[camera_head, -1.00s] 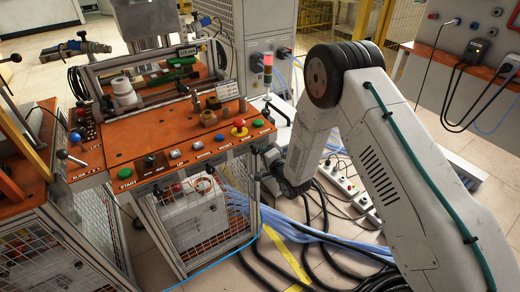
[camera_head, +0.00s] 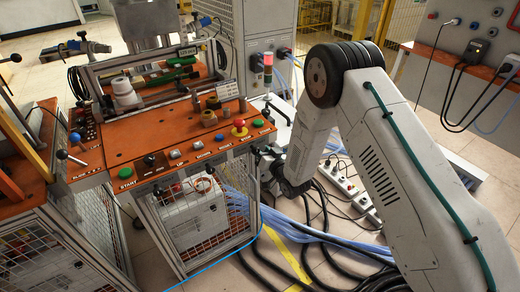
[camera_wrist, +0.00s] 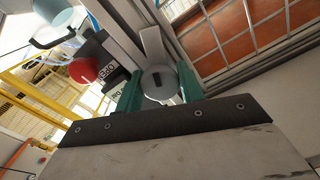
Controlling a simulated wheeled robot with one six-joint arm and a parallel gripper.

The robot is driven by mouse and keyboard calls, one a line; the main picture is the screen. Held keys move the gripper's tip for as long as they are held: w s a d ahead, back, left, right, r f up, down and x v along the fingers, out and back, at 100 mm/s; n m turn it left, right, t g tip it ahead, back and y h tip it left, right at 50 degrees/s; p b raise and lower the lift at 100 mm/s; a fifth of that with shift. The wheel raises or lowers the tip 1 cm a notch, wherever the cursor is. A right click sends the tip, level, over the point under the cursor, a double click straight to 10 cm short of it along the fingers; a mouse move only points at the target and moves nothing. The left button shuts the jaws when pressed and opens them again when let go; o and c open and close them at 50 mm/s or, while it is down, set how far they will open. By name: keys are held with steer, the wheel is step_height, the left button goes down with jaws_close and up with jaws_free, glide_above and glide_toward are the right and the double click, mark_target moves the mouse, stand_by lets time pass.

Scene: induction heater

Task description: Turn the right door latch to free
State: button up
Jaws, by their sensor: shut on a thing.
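The right door latch (camera_wrist: 158,80) shows in the wrist view as a grey round knob with a dark slot and a pale lever (camera_wrist: 154,45) pointing up in the picture. My gripper (camera_wrist: 160,88) has its green fingers on either side of the knob, shut on it. In the head view my arm reaches down to the right side of the machine frame. The latch and the fingertips cannot be made out there.
The orange control panel (camera_head: 140,150) with several buttons stands above the mesh cage (camera_head: 205,218). In the wrist view a red round part (camera_wrist: 83,70) and a black label (camera_wrist: 112,75) are close to the left finger. Cables (camera_head: 330,236) and a power strip (camera_head: 345,185) lie on the floor.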

steer(key=shift+s+f+n, duration=0.1)
steer(key=shift+n, duration=2.2)
steer(key=o, duration=0.9)
steer(key=shift+o, duration=0.2)
steer(key=v, duration=0.7)
steer(key=shift+s+d, duration=0.2)
steer(key=shift+s, duration=0.15)
